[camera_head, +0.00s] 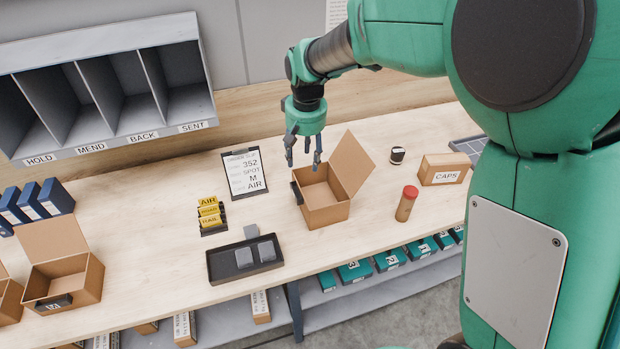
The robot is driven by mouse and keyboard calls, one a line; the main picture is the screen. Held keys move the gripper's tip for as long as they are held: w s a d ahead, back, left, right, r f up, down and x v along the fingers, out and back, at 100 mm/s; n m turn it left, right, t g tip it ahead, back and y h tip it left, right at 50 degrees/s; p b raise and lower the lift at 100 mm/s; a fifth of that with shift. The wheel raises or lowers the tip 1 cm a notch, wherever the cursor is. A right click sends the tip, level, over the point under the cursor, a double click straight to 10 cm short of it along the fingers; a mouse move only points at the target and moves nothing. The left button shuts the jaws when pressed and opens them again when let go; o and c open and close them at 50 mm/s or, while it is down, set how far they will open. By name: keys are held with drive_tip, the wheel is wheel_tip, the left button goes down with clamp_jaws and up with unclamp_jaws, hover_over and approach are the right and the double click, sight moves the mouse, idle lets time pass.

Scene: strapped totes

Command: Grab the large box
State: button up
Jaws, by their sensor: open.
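An open cardboard box (324,213) stands on the wooden bench near the middle, its lid flap (352,163) raised at the right and a dark tab on its left side. A second open box (78,284) stands at the lower left with its flap raised and a dark label on its front. A third box (8,300) is cut off at the left edge. I cannot tell for certain which is the large box. My gripper (303,160) points down with its fingers apart and empty, over the back left part of the middle box. Whether it touches the box is unclear.
An order sheet (244,174), yellow tabbed cards (210,217) and a black tray (217,267) with grey blocks lie left of the middle box. A red-capped jar (406,203), small round container (397,155) and CAPS box (444,170) stand right. Grey cubbies (110,125) stand behind.

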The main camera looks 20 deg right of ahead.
drive_tip(key=g+p, duration=0.1)
drive_tip(key=p, duration=0.3)
hover_over(298, 194)
wheel_tip(298, 194, down, 8)
drive_tip(key=shift+w+d+f, duration=0.1)
drive_tip(key=shift+f, duration=0.15)
drive_tip(key=shift+f, duration=0.15)
drive_tip(key=shift+f+b, duration=0.3)
drive_tip(key=shift+f, duration=3.8)
drive_tip(key=shift+f, duration=0.15)
drive_tip(key=shift+f, duration=2.5)
clamp_jaws()
